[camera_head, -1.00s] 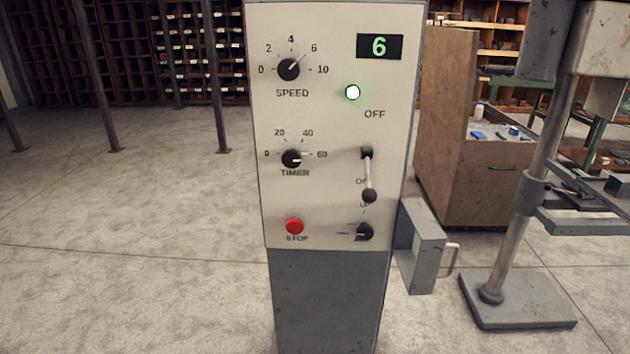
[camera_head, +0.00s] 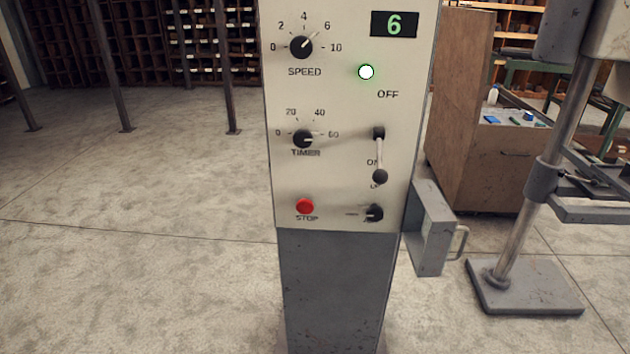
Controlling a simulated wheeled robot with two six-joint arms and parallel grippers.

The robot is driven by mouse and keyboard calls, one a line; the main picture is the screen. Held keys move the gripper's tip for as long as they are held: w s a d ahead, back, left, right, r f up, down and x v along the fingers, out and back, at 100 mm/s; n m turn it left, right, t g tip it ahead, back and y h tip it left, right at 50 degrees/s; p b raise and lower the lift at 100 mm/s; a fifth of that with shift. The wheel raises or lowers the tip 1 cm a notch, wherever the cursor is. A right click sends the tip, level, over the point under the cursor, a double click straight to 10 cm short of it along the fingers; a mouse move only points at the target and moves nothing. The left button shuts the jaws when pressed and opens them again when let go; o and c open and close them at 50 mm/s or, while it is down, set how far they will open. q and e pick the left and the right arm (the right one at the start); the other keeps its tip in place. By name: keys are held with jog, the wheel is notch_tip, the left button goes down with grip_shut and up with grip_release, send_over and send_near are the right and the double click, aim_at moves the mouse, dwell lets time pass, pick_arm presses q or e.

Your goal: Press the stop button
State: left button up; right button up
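The red round stop button (camera_head: 305,206) sits at the lower left of a cream control panel (camera_head: 340,185), with the label STOP under it. The panel is the front of an upright pedestal with a grey lower part (camera_head: 335,285). A green-ringed lamp (camera_head: 366,72) is lit, and the display (camera_head: 394,25) reads 6. Neither of my grippers is in view, and nothing touches the button.
The panel also carries a speed knob (camera_head: 301,47), a timer knob (camera_head: 303,139), a lever (camera_head: 380,160) and a small knob (camera_head: 374,212). A grey box with a handle (camera_head: 430,230) and a drill stand base (camera_head: 523,288) are at the right. Floor left is clear.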

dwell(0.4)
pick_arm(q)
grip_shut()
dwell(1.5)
